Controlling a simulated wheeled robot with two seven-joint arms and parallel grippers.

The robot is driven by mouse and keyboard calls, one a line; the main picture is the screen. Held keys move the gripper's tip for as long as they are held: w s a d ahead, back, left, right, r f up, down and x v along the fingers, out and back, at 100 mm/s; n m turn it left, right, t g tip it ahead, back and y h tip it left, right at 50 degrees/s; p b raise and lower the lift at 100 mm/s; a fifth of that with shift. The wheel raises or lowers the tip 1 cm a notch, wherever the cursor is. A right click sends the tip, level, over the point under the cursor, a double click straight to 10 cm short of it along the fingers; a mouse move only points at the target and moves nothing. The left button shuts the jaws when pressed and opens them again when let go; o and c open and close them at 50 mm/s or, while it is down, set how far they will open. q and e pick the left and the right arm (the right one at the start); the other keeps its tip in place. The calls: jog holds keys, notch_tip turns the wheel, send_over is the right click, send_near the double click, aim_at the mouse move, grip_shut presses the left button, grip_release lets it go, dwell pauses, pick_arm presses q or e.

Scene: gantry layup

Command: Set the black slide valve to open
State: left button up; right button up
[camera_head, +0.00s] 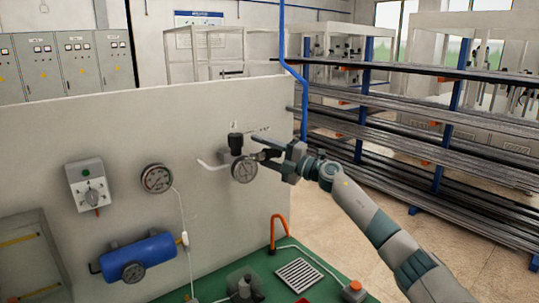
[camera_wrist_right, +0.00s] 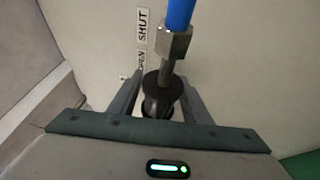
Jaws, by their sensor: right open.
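The black slide valve (camera_wrist_right: 162,92) shows in the right wrist view as a dark sleeve below a metal hex nut and a blue hose. It lies between the fingers of my right gripper (camera_wrist_right: 158,100), which are open around it; contact is not clear. SHUT (camera_wrist_right: 143,24) and OPEN (camera_wrist_right: 141,61) labels are on the panel behind, OPEN partly covered by a finger. In the head view my right gripper (camera_head: 281,154) is at the panel's right part, beside a round gauge (camera_head: 244,169), and partly covers the valve. My left gripper is out of view.
The pale panel (camera_head: 100,122) also carries another gauge (camera_head: 156,178), a grey switch box (camera_head: 90,185) and a blue cylinder (camera_head: 138,255). A green bench top (camera_head: 215,284) with an orange hook-shaped pipe (camera_head: 280,228) lies below. The blue hose (camera_head: 282,40) hangs from above.

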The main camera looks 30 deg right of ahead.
jog(key=shift+s+d+f, duration=0.15)
jog(key=shift+s+d, duration=0.15)
jog(key=shift+s, duration=0.05)
pick_arm(q)
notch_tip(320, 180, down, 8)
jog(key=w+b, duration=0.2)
jog(key=b, duration=0.6)
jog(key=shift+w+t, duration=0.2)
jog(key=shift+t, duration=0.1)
pick_arm(e)
jog(key=v, duration=1.6)
jog(key=shift+s, duration=0.15)
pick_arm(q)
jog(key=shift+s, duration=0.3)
pick_arm(e)
jog(key=shift+a, duration=0.1)
